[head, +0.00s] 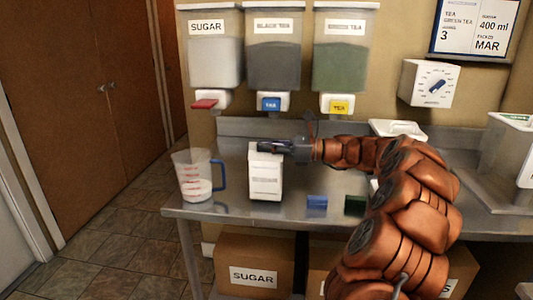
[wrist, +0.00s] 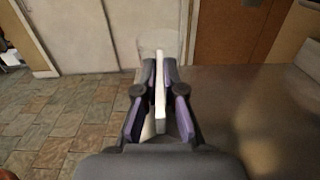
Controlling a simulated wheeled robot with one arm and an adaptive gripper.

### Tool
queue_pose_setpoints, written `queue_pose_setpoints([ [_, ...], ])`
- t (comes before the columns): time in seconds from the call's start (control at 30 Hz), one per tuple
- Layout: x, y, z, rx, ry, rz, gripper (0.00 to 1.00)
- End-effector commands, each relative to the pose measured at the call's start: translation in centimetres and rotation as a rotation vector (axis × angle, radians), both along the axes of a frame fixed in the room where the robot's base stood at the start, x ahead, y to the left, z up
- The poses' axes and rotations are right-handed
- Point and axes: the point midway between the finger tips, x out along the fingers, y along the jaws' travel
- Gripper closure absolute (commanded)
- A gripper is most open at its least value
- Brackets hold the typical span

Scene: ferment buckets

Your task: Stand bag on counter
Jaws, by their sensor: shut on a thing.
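A white upright bag (head: 265,178) with a printed label stands at the left part of the steel counter (head: 230,209) in the head view, its base appearing to touch the top. My gripper (head: 279,147) reaches in from the right and is shut on the bag's top edge. In the wrist view the two fingers of my gripper (wrist: 159,85) pinch the thin white top of the bag (wrist: 160,92). The lower part of the bag is mostly hidden there.
A measuring jug (head: 194,178) with a blue handle stands close left of the bag, near the counter's left end. A blue block (head: 317,202) and a dark green block (head: 355,205) lie to the right. Dispensers (head: 276,60) hang above. Cardboard boxes (head: 254,262) sit below.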

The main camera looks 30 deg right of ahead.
Motion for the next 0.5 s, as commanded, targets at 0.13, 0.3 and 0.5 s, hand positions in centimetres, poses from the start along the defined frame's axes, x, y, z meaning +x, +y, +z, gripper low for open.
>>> queue_pose_setpoints([
  [0.13, 0.0, 0.0, -1.6, 0.002, -0.001, 0.0, 1.0],
  [0.3, 0.0, 0.0, -1.7, 0.0, -0.003, -0.001, 1.0],
  [0.5, 0.0, 0.0, -1.9, 0.0, -0.001, 0.0, 1.0],
])
